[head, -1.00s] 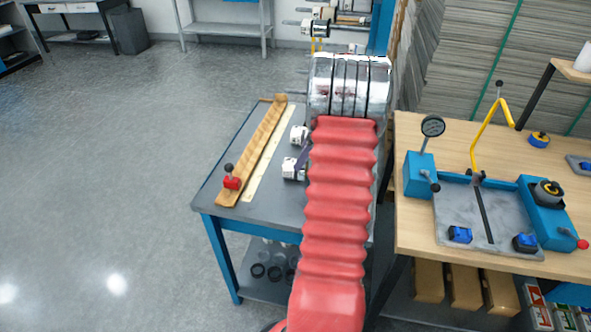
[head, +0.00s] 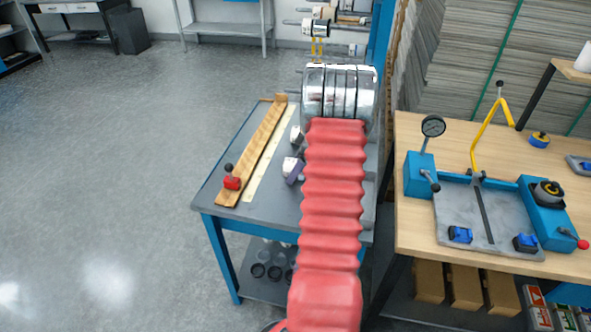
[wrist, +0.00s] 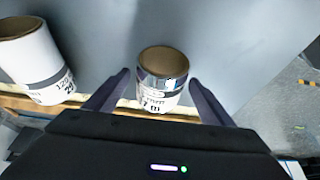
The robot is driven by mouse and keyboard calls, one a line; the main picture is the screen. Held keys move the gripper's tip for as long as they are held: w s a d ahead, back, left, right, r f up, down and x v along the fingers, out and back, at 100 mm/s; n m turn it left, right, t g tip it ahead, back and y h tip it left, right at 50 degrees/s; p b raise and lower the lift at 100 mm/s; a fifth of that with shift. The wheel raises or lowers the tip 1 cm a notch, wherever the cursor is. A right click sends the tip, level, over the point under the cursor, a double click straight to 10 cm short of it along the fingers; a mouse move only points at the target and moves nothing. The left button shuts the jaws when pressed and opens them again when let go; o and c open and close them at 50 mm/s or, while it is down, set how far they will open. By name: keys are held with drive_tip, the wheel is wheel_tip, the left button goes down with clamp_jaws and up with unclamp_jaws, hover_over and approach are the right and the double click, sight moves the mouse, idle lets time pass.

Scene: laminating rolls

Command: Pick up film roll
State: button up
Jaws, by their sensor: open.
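A short film roll (wrist: 163,62) with a brown core and a shiny band over a printed white side stands between my gripper's two dark fingers in the wrist view. My gripper (wrist: 160,77) is open, one finger on each side, with a visible gap to the roll. A larger white printed roll (wrist: 36,58) stands to the left, outside the fingers. In the head view, a white roll (head: 289,164) shows beside a purple-grey finger, partly covered. My red arm hides much of the table's right side.
At right, a wooden bench (head: 412,225) carries a blue press with gauge. The floor at left is clear.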

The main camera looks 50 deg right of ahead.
sight(295, 162)
drive_tip(key=shift+w+a+f, duration=0.1)
drive_tip(key=shift+w+f, duration=0.1)
drive_tip(key=shift+f, duration=0.3)
drive_tip(key=c, duration=1.3)
wheel_tip(295, 162, up, 10)
drive_tip(key=shift+r, duration=0.1)
idle(0.6)
